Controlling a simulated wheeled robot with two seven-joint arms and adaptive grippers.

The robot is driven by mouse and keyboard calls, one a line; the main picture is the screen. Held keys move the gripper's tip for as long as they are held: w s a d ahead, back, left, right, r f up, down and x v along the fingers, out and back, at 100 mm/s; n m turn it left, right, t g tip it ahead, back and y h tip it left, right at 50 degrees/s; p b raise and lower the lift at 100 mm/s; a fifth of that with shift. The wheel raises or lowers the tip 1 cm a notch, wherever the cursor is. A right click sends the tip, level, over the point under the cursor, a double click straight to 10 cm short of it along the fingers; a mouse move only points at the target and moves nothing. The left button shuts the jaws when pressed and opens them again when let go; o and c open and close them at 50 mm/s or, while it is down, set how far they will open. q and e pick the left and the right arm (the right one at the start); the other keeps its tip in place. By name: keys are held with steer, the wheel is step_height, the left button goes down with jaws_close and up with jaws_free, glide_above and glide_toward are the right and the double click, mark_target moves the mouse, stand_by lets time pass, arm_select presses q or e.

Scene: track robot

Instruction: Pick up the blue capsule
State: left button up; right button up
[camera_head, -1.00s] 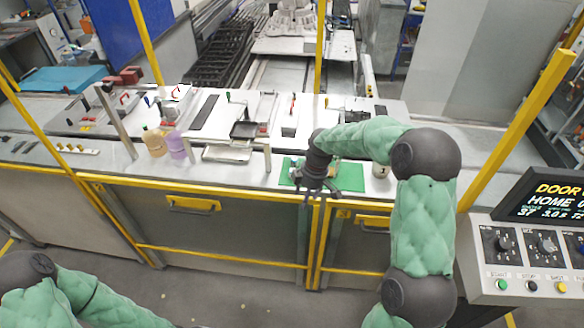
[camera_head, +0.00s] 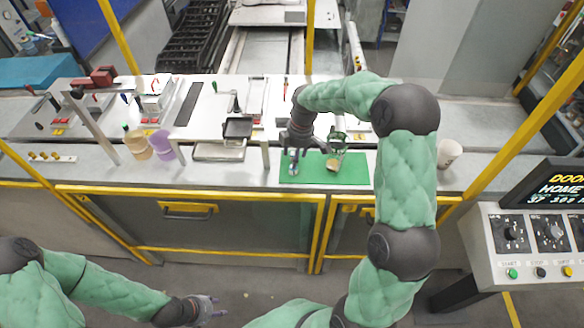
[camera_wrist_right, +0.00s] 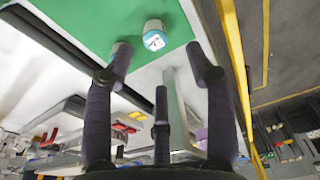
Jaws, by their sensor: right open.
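A green mat (camera_head: 350,176) lies on the grey bench, and it also shows in the right wrist view (camera_wrist_right: 88,22). A small light-blue and white cylinder, seemingly the blue capsule (camera_wrist_right: 154,38), stands on the mat in the right wrist view. A second small cylinder (camera_wrist_right: 122,50) is partly hidden by a finger. In the head view a bluish thing (camera_head: 293,163) lies by my right gripper's fingers, too small to tell apart clearly. My right gripper (camera_head: 303,150) is open over the mat's left part, its fingers (camera_wrist_right: 160,75) empty. My left gripper (camera_head: 212,308) hangs low before the bench, fingers apart.
A greenish clear vessel with tan contents (camera_head: 334,163) stands on the mat, right of my right gripper. A white cup (camera_head: 449,153) stands further right. A tan bottle (camera_head: 137,144) and a purple one (camera_head: 161,144) stand left. A control panel (camera_head: 535,235) is at the right.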

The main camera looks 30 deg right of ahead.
mark_target(292, 173)
steer(key=shift+f, duration=0.65)
steer(key=shift+w+a+f, duration=0.1)
steer(key=shift+w+f, duration=0.2)
steer(key=shift+f, duration=0.3)
step_height(292, 173, down, 4)
steer(key=shift+w+f, duration=0.15)
steer(key=shift+f, duration=0.35)
steer(key=c, duration=1)
